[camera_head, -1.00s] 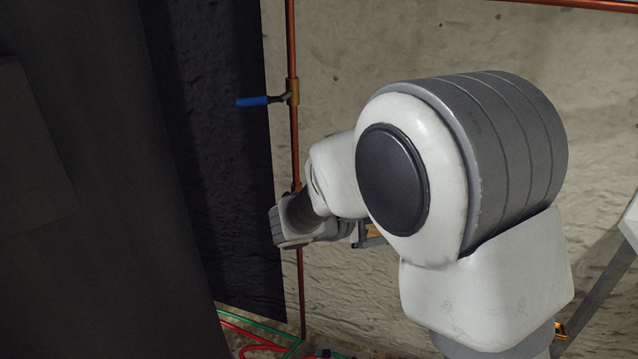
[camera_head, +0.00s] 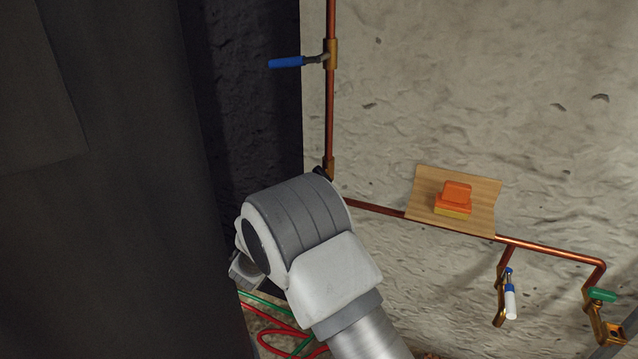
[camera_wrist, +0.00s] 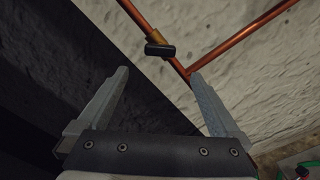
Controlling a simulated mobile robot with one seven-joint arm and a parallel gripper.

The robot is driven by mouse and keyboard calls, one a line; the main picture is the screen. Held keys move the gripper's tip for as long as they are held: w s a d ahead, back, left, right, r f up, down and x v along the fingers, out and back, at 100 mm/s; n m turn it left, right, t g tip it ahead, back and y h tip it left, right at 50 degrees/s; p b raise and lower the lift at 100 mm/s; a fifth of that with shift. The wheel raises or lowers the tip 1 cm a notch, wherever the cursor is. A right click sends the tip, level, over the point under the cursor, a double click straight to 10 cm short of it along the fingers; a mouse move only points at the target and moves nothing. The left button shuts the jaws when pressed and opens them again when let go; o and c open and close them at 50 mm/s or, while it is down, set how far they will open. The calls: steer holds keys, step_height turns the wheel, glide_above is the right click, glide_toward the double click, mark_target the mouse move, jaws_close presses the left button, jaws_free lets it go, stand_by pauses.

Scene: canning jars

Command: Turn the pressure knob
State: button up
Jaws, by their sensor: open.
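A small black knob (camera_wrist: 160,49) sits on a brass fitting of the upright copper pipe, just above the pipe's corner, in the wrist view. In the head view its dark end (camera_head: 322,172) shows just above my arm. My gripper (camera_wrist: 160,78) is open, with its two fingers spread wide and nothing between them. The knob appears beyond the fingertips, roughly between them and apart from both. In the head view the fingers are hidden behind my arm.
A blue-handled valve (camera_head: 287,62) is higher on the pipe. A wooden board (camera_head: 425,192) with an orange block (camera_head: 455,198) is to the right. Valves with a white-blue handle (camera_head: 510,298) and green handle (camera_head: 602,295) are farther right. A dark panel (camera_head: 110,230) fills the left.

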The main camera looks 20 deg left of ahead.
steer(key=w+d+b, duration=0.1)
steer(key=w+b, duration=0.1)
steer(key=w, duration=0.9)
steer(key=shift+w+d, duration=0.35)
steer(key=shift+w, duration=0.05)
steer(key=c, duration=1.2)
steer(key=shift+n, duration=0.3)
